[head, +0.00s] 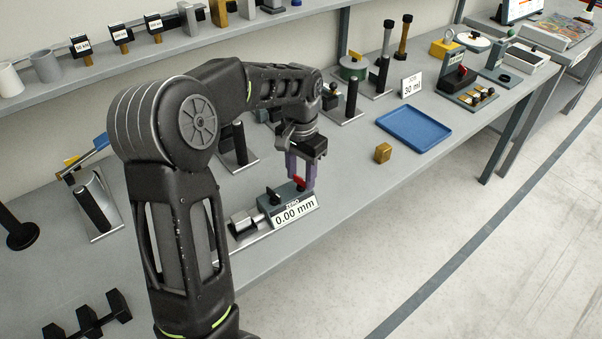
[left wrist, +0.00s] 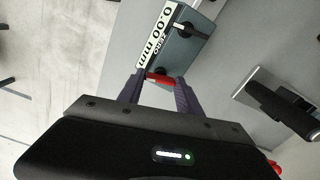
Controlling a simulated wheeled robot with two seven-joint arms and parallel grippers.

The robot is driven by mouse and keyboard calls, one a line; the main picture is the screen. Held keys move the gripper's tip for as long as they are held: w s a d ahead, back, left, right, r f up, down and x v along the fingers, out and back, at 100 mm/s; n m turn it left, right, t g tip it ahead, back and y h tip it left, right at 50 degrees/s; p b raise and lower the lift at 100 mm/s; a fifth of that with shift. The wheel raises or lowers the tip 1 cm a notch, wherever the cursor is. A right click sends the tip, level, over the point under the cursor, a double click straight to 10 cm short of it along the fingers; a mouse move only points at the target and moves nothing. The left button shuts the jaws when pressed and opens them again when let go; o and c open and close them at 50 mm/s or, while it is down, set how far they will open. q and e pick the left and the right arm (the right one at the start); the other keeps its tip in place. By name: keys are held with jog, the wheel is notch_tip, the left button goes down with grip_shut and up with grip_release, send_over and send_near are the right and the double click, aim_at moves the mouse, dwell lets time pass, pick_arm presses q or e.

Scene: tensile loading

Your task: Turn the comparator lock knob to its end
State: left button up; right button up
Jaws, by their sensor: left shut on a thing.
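The comparator (head: 293,209) sits near the front edge of the bench, with a sign reading 0.00 mm on its face. It also shows in the left wrist view (left wrist: 184,50). A red lock knob (head: 299,181) is at its top right end, and it shows red in the left wrist view (left wrist: 158,77). My left gripper (head: 301,184) reaches down from above with its purple fingers on either side of the red knob. In the left wrist view the fingers (left wrist: 156,80) are shut on the knob. My right gripper is not in view.
A small brass block (head: 382,153) and a blue tray (head: 413,128) lie to the right on the bench. Several black-handled tools on plates stand behind and left, including one (head: 94,208). Dark dumbbell-like pieces (head: 87,318) lie at lower left.

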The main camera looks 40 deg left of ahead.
aim_at(301, 178)
pick_arm(q)
jog(key=shift+m, duration=1.5)
jog(key=o, duration=1.4)
notch_tip(301, 178, up, 8)
jog(key=shift+f+b, duration=0.1)
jog(key=shift+b, duration=0.25)
